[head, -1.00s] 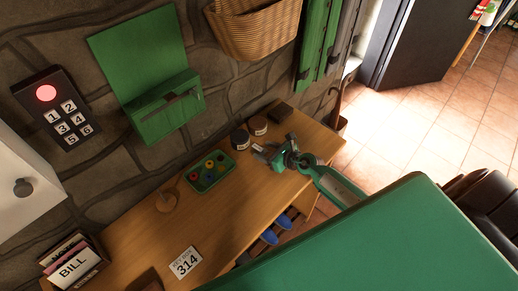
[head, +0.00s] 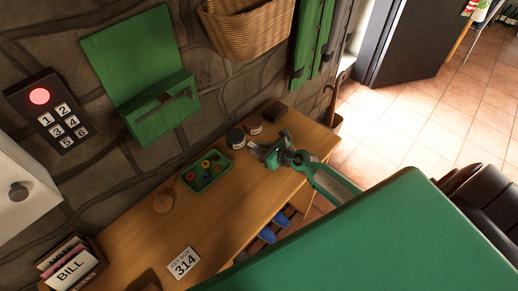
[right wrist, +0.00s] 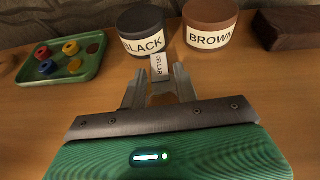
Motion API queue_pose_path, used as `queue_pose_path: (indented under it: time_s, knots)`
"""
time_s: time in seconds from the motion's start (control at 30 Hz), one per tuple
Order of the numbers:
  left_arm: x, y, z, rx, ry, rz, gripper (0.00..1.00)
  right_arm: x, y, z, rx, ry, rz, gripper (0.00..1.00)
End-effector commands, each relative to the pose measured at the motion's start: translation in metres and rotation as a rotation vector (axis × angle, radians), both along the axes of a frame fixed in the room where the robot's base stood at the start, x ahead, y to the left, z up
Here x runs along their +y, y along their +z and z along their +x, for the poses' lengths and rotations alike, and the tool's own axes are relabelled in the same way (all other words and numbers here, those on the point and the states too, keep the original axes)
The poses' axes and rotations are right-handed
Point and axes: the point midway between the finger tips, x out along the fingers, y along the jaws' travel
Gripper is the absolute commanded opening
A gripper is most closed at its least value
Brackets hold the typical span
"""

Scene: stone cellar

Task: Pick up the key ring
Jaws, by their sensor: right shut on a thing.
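The key ring shows by its white tag lettered CELLAR (right wrist: 158,66), upright between the fingertips of my right gripper (right wrist: 159,88) in the right wrist view. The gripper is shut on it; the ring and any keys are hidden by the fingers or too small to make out. In the head view my right gripper (head: 264,153) is low over the wooden desk (head: 225,215), just in front of the black pot (head: 236,138). I cannot tell whether the key ring still touches the desk. My left gripper is not in view.
The BLACK pot and BROWN pot (right wrist: 210,24) stand close behind the tag. A green tray (right wrist: 62,62) of small coloured rings is left of them, a dark block (right wrist: 283,30) right. A spike on a round base (head: 163,203) and a 314 card (head: 184,263) are farther left.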

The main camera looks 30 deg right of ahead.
Motion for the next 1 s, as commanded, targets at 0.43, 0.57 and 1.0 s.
queue_pose_path:
  time_s: [0.43, 0.57, 1.0]
  knots:
    - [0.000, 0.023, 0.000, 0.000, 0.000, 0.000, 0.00, 0.000, 0.087, 0.000, -0.005, -0.001, 0.001, 0.08]
    - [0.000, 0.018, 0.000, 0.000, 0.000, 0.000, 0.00, 0.000, 0.121, 0.000, -0.007, 0.001, 0.000, 0.08]
    - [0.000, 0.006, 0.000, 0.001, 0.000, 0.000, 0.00, 0.000, 0.190, 0.000, -0.002, 0.000, 0.001, 0.08]
